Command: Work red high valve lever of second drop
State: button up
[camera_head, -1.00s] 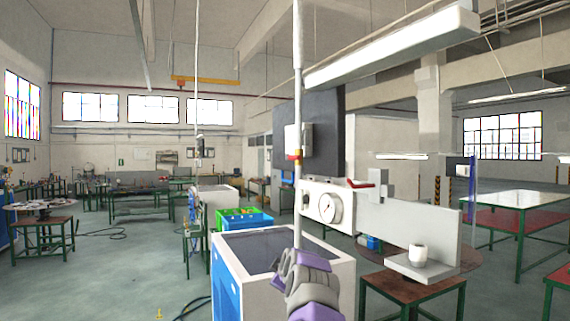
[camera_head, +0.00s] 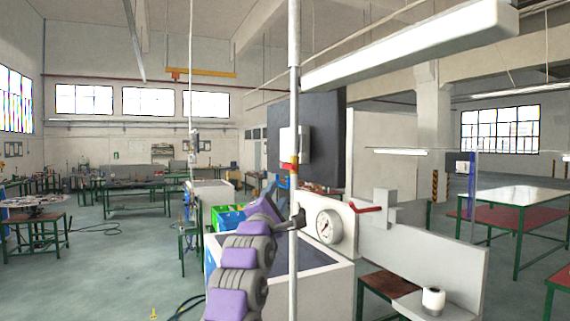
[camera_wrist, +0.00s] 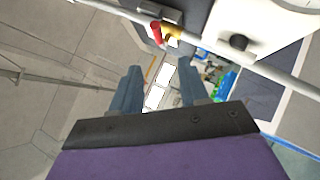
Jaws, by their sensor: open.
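The red valve lever (camera_head: 290,166) sits high on the near vertical pipe (camera_head: 293,90), just below a grey box. In the wrist view the red lever (camera_wrist: 156,33) hangs beside a brass valve body (camera_wrist: 173,32) on the pipe, beyond the fingertips and near the top edge. My gripper (camera_wrist: 158,75) is open, with its two blue-grey fingers apart and nothing between them. In the head view my gripper (camera_head: 284,227) is beside the pipe, lower than the lever; its fingers are small and hard to make out there. I see no contact with the lever.
A white panel with a round gauge (camera_head: 328,227) stands right of the pipe, with another red lever (camera_head: 368,209) beside it. A white cup (camera_head: 433,300) rests on a ledge at lower right. A further pipe (camera_head: 192,70) hangs at left.

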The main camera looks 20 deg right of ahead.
jog(key=p, duration=0.4)
send_near(288, 168)
jog(key=shift+w+d, duration=0.55)
jog(key=shift+d, duration=0.15)
jog(key=p+x, duration=0.2)
jog(key=x, duration=0.1)
jog(key=p+x, duration=0.1)
jog(key=shift+w+a+r, duration=0.1)
jog(key=shift+w+r, duration=0.15)
jog(key=shift+r, duration=0.2)
jog(key=p+x, duration=0.3)
jog(key=shift+r, duration=0.1)
jog(key=shift+f+p+x, duration=0.15)
jog(key=shift+p+x, duration=0.5)
jog(key=shift+x, duration=0.25)
jog(key=shift+f+p+x, duration=0.15)
jog(key=shift+p+x, duration=0.45)
jog(key=shift+x, duration=0.3)
jog(key=shift+w, duration=0.15)
grip_shut()
